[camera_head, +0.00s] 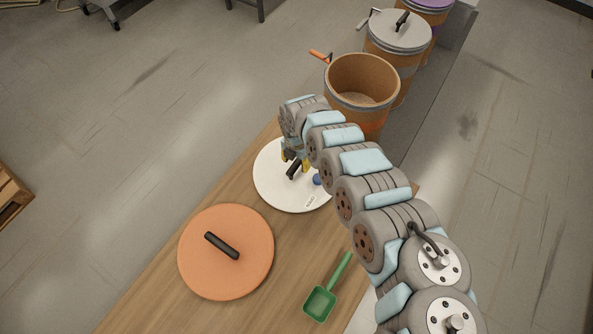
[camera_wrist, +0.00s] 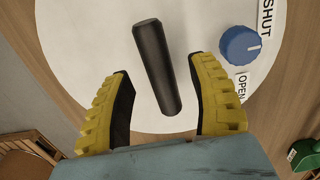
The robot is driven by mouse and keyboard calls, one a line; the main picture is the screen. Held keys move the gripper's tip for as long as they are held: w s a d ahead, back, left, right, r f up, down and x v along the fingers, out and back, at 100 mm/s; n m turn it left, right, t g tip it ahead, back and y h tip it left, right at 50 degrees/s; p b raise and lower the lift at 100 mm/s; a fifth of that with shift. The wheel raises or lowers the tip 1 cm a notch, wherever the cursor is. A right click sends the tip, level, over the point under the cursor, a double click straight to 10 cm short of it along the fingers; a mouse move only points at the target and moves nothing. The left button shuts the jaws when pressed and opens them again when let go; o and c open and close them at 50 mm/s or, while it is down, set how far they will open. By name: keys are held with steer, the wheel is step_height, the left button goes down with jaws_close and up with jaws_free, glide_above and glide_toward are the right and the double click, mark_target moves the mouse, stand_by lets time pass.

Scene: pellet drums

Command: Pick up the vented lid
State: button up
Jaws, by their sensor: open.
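The vented lid (camera_head: 276,190) is a white disc lying flat on the wooden table. It has a black bar handle (camera_wrist: 157,66) and a blue knob (camera_wrist: 240,46) with labels reading SHUT and OPEN beside it. In the head view my gripper (camera_head: 296,160) is over the lid at its handle, and my arm covers part of the lid. In the wrist view my gripper (camera_wrist: 165,85) is open, with one yellow-backed finger on each side of the handle's near end. A gap shows between each finger and the handle.
An orange lid (camera_head: 225,265) with a black handle lies on the wooden table (camera_head: 150,290) in front. A green scoop (camera_head: 320,303) lies to its right. An open brown drum (camera_head: 362,80) stands behind, with a grey-lidded drum (camera_head: 398,32) and a purple-topped drum (camera_head: 432,5) beyond.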

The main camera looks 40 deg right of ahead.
steer(key=shift+s+f, duration=0.1)
steer(key=shift+f, duration=0.55)
jaws_close()
steer(key=shift+r, duration=0.1)
